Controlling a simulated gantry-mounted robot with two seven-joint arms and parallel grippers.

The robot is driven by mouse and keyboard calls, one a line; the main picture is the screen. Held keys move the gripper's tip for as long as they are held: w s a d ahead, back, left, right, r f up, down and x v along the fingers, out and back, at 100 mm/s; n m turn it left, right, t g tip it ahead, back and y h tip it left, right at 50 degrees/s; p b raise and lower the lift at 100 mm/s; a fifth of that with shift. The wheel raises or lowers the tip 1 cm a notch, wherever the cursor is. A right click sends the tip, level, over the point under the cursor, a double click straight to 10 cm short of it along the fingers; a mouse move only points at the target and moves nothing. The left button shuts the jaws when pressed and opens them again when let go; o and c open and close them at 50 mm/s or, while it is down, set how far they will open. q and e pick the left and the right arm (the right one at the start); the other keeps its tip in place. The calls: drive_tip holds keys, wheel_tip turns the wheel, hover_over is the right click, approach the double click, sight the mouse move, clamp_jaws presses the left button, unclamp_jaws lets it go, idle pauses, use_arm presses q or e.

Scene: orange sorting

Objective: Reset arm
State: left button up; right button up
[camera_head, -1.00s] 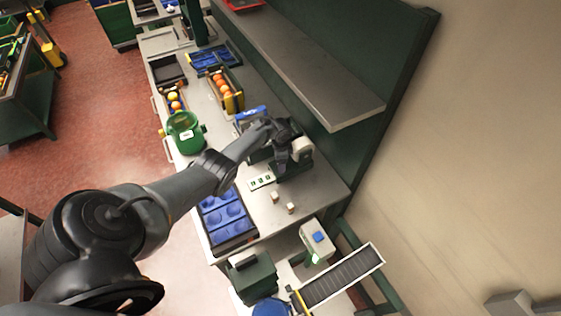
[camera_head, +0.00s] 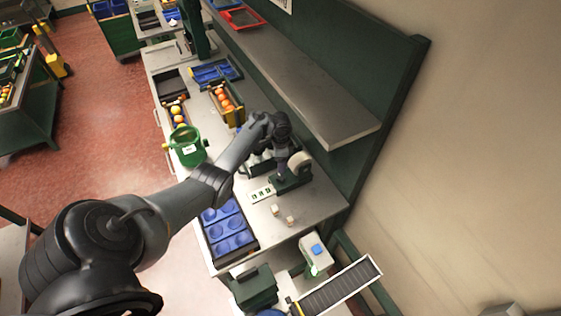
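My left arm reaches in from the lower left across the bench. Its wrist bends down over the bench, and my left gripper (camera_head: 283,153) is small and dark there against a dark device with a white roll. I cannot make out whether its fingers are open or hold anything. Several oranges (camera_head: 222,97) lie in a narrow yellow-sided box behind the wrist. More orange and yellow fruit (camera_head: 178,114) lies in a box to the left. A blue tray with round recesses (camera_head: 229,233) lies at the near left of the bench. My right gripper is not in view.
A green bucket (camera_head: 187,149) stands left of the forearm. The device with the white roll (camera_head: 297,176) stands beside the wrist. Two small blocks (camera_head: 276,209) lie on clear bench nearer. A long shelf (camera_head: 300,90) overhangs the right side. A roller ramp (camera_head: 340,287) is at the near end.

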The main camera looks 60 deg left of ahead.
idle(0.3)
use_arm(q)
drive_tip(key=s+d+t+y, duration=0.1)
drive_tip(key=s+d, duration=0.2)
drive_tip(key=d, duration=0.4)
drive_tip(key=s+d+f+y, duration=0.1)
drive_tip(key=s+d, duration=0.2)
drive_tip(key=d, duration=0.3)
drive_tip(key=s+d+t+y, duration=0.1)
drive_tip(key=s+d, duration=0.3)
drive_tip(key=d, duration=0.3)
drive_tip(key=s+d+r+n+h, duration=0.1)
drive_tip(key=s+d+r, duration=0.4)
drive_tip(key=d, duration=0.3)
drive_tip(key=s+d+r+n+t+h, duration=0.1)
drive_tip(key=s+d+r+h, duration=0.1)
drive_tip(key=s+d+r, duration=0.4)
drive_tip(key=shift+s+d+n+t, duration=0.3)
drive_tip(key=shift+d+n, duration=0.1)
drive_tip(key=shift+d, duration=0.45)
